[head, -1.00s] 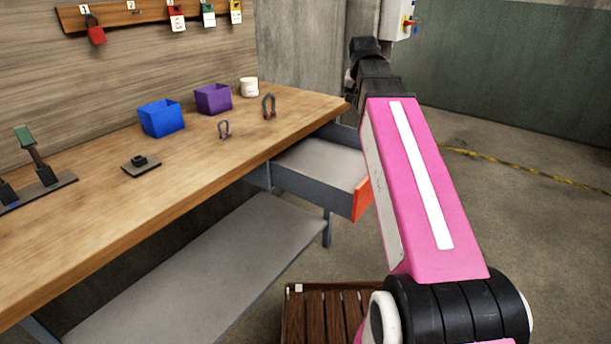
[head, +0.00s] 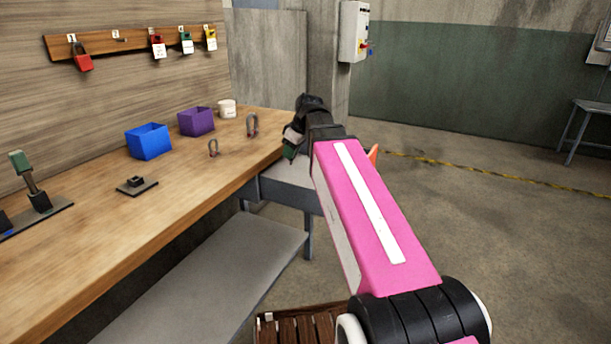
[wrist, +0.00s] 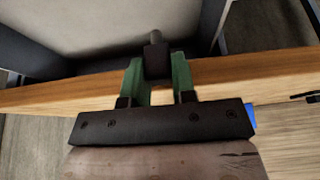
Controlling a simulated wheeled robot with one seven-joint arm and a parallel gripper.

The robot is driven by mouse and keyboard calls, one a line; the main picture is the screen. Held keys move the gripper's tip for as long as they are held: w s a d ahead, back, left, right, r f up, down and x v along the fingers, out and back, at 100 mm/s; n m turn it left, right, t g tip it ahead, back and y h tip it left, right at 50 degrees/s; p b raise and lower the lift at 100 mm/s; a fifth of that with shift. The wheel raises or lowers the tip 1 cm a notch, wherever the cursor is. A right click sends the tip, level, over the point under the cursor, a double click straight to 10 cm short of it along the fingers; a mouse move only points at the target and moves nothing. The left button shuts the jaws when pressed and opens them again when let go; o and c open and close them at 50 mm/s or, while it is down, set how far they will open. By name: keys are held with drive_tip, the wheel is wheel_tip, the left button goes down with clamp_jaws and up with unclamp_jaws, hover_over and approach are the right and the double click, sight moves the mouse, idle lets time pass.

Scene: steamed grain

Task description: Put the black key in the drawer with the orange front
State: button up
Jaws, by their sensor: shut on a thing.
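My gripper (head: 290,150) is at the right end of the bench in the head view, near the open drawer (head: 286,194). Only a tip of the drawer's orange front (head: 373,153) shows past my arm. In the wrist view, the green fingers of my gripper (wrist: 157,80) are shut on the black key (wrist: 156,60), a black block with a grey shaft pointing away. Behind the key are the drawer's grey inside (wrist: 110,20) and the bench's wooden edge. The key is hidden in the head view. I cannot tell its height above the drawer.
The wooden bench (head: 90,215) carries a blue bin (head: 149,143), a purple bin (head: 196,122), a white cup (head: 227,108), two shackles and a small black block on a plate. Padlocks hang on a wall rack. A slatted wooden crate (head: 300,325) stands on the floor.

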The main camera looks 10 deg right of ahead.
drive_tip(key=w+d+f, duration=0.2)
drive_tip(key=w, duration=0.1)
drive_tip(key=w+d+f, duration=0.2)
drive_tip(key=w, duration=0.1)
drive_tip(key=w+d+f, duration=0.2)
drive_tip(key=w, duration=0.1)
drive_tip(key=shift+d+f, duration=0.15)
drive_tip(key=shift+f, duration=0.15)
drive_tip(key=shift+w+d+f, duration=0.1)
drive_tip(key=shift+f, duration=1.95)
drive_tip(key=shift+f, duration=0.15)
drive_tip(key=o, duration=0.9)
drive_tip(key=v, duration=1.2)
drive_tip(key=shift+r, duration=0.2)
